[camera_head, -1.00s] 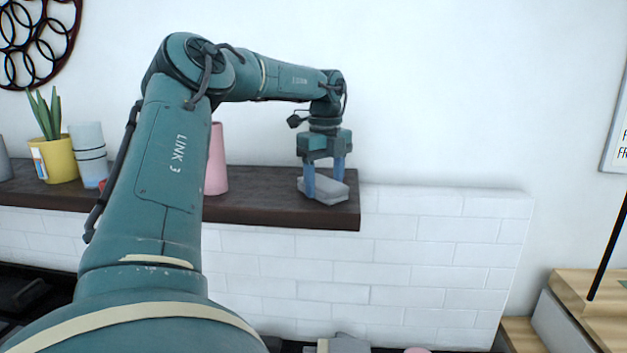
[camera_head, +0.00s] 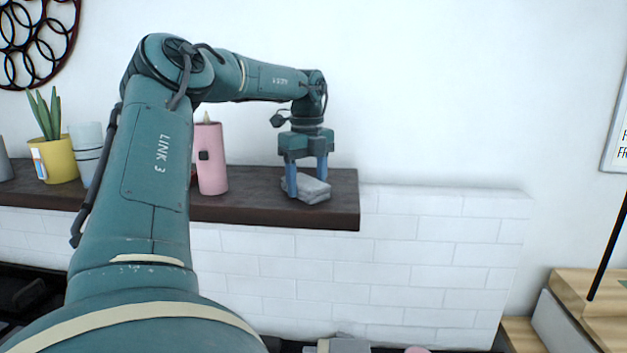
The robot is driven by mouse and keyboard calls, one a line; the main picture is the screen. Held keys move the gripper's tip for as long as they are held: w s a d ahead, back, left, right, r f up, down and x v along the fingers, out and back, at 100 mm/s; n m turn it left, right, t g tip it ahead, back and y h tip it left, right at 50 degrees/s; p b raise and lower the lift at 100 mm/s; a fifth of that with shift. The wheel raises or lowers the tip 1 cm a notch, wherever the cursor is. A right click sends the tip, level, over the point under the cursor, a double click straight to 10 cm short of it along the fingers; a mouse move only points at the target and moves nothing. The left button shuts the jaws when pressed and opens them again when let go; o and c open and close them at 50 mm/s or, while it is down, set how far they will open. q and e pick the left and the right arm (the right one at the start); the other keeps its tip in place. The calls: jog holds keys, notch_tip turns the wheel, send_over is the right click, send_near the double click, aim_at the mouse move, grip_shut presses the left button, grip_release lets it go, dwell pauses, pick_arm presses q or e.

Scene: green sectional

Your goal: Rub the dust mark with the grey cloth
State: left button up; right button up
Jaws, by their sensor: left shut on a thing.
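The grey cloth (camera_head: 316,188) is a folded pad on the dark shelf (camera_head: 270,211), near its right end. My left gripper (camera_head: 307,190) points down and is shut on the cloth, with its blue fingers on either side. The cloth appears to rest on the shelf top. I see no dust mark; the cloth and gripper may hide it. My right gripper is not in view.
A pink bottle (camera_head: 210,160) stands on the shelf left of the gripper. Farther left are a pale striped cup (camera_head: 86,150) and a yellow plant pot (camera_head: 58,160). The shelf ends just right of the cloth. A white wall stands behind.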

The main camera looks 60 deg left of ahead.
aim_at(257, 192)
pick_arm(q)
jog(key=shift+s+a+f, duration=0.1)
jog(key=shift+s+a, duration=1.7)
jog(key=shift+s, duration=0.3)
jog(key=shift+s+a, duration=1.75)
jog(key=shift+s, duration=0.3)
jog(key=shift+r, duration=3.05)
jog(key=shift+r, duration=1.5)
